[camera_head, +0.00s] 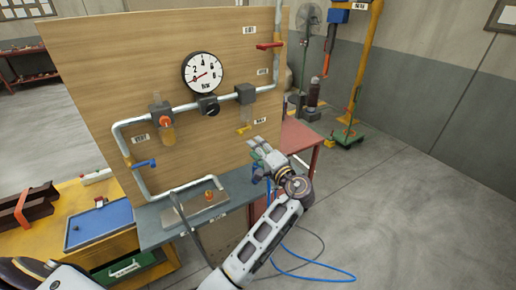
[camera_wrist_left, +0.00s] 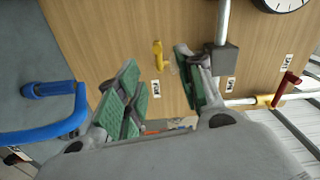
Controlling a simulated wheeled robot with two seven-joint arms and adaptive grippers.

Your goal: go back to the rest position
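My left gripper (camera_head: 260,150) is in front of the lower right part of the wooden board (camera_head: 200,125). In the left wrist view its two green-padded fingers (camera_wrist_left: 160,88) stand apart, with nothing between the pads. The yellow valve handle (camera_head: 243,130) on the board is just up and left of the gripper in the head view. In the left wrist view this handle (camera_wrist_left: 158,55) shows beyond the fingers; I see no finger closed on it. My right gripper is out of view.
The board carries pipes, a gauge (camera_head: 203,73), a red handle (camera_head: 270,46) and a blue handle (camera_head: 144,164). A grey bench (camera_head: 158,232) is below it, with a blue tray (camera_head: 98,226) at the left. A blue hose (camera_head: 320,276) hangs near my arm.

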